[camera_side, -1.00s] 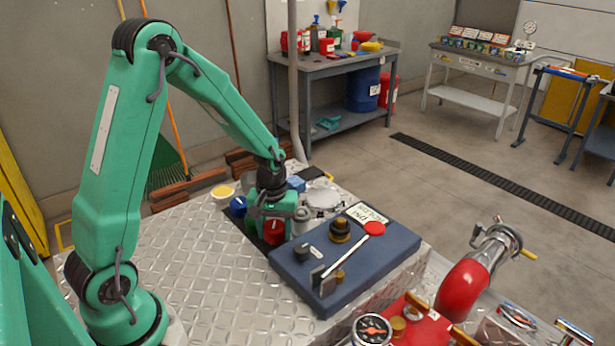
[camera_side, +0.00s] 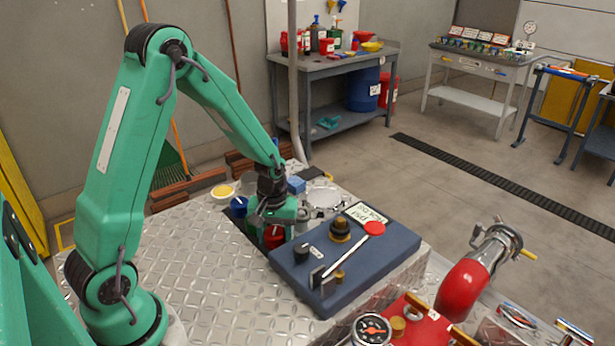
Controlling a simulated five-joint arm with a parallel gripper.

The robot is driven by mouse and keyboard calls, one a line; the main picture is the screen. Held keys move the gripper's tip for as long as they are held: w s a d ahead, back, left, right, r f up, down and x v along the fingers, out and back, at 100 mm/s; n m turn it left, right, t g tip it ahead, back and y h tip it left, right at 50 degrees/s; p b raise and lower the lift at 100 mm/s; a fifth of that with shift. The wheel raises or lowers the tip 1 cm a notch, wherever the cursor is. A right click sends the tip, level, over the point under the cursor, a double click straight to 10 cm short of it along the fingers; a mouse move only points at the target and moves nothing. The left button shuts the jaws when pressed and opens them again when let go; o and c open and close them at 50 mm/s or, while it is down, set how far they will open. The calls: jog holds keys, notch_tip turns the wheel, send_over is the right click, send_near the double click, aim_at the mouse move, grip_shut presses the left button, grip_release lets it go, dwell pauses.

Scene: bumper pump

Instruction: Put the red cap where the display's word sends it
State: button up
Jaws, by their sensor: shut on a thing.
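The red cap (camera_side: 273,237) is at the dark recess (camera_side: 244,229) beside the blue panel, below and partly hidden by my gripper (camera_side: 275,224). My gripper is shut on the red cap; the jaw tips are hard to make out behind it. A blue cap (camera_side: 239,205) and a yellow cap (camera_side: 222,191) stand in line behind it to the left. A white sign (camera_side: 366,213) with dark lettering stands at the back of the blue panel (camera_side: 345,260); its word is too small and skewed to read.
The panel carries a black knob (camera_side: 301,251), a brass and black knob (camera_side: 340,231) and a red-tipped lever (camera_side: 374,229). Behind my gripper are a small blue block (camera_side: 296,185) and a pale round dish (camera_side: 322,197). The tread plate (camera_side: 190,265) at left is clear.

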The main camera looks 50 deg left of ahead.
aim_at(274, 231)
jog(key=o, duration=0.9)
jog(key=shift+f, duration=0.1)
notch_tip(274, 231, up, 13)
dwell(0.3)
jog(key=shift+r, duration=0.2)
dwell(0.3)
